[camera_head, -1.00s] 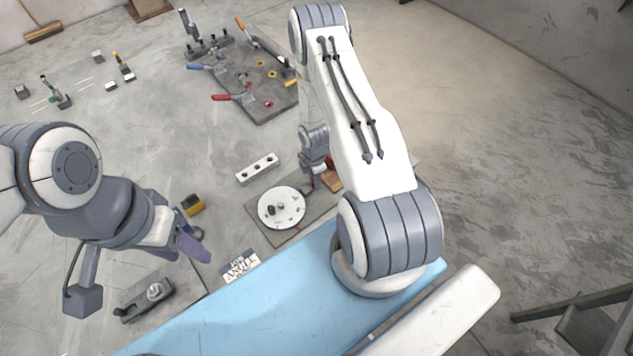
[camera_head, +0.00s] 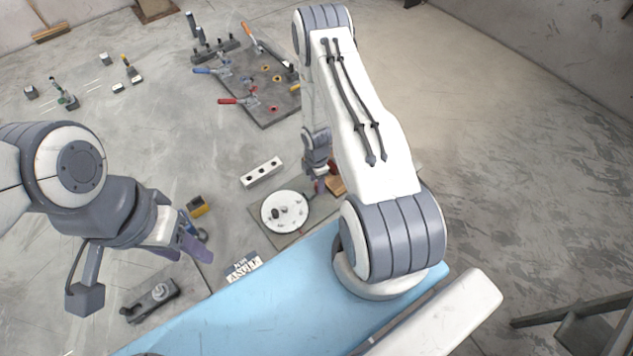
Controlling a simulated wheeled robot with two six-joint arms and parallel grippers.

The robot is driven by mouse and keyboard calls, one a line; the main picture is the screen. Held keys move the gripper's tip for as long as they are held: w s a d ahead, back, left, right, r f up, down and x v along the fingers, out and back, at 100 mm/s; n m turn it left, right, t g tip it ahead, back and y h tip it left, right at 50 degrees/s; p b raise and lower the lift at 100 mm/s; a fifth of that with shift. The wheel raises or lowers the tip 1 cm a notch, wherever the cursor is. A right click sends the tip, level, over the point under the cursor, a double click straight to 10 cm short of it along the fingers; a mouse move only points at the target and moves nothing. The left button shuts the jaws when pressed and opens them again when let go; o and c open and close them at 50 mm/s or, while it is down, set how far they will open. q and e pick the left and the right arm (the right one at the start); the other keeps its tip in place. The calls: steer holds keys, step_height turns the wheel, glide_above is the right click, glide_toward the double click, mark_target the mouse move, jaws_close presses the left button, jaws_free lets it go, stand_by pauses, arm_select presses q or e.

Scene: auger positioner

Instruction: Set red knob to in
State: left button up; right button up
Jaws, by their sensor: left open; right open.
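A white round disc (camera_head: 285,212) with dark knobs on it lies on a grey plate (camera_head: 285,240) in the middle of the head view. A small dark red part (camera_head: 334,167) shows at the plate's back right, partly hidden by my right arm; I cannot tell whether it is the red knob. My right gripper (camera_head: 319,186) is open, pointing down at the disc's right edge, close to the red part and a brown block (camera_head: 337,186). Its fingertips are small and partly hidden. My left gripper (camera_head: 196,250) is open and empty, left of the plate.
A board (camera_head: 268,112) with red- and blue-handled clamps lies at the back. A white bar with holes (camera_head: 262,172) is behind the disc. A yellow-black block (camera_head: 198,206) and a grey fixture (camera_head: 152,298) are near my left gripper.

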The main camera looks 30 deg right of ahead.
mark_target(316, 184)
step_height(316, 184, up, 8)
steer(key=p, duration=0.7)
steer(key=shift+s+r+p, duration=0.1)
steer(key=shift+r+p, duration=0.15)
steer(key=shift+p, duration=0.15)
steer(key=shift+f, duration=0.1)
steer(key=shift+w+a, duration=0.1)
steer(key=shift+w, duration=0.1)
steer(key=a+r+m+b, duration=0.5)
steer(key=a+r+b, duration=0.6)
steer(key=a+r, duration=0.6)
steer(key=s+a+r+m+b, duration=0.2)
steer(key=s+a+b, duration=0.2)
steer(key=s, duration=0.6)
steer(key=s+a+r+m+y+b, duration=0.1)
steer(key=s+a+b, duration=0.3)
steer(key=s, duration=0.6)
steer(key=shift+s+a+r+m, duration=0.2)
steer(key=shift+r+m, duration=0.3)
steer(key=shift+m, duration=0.2)
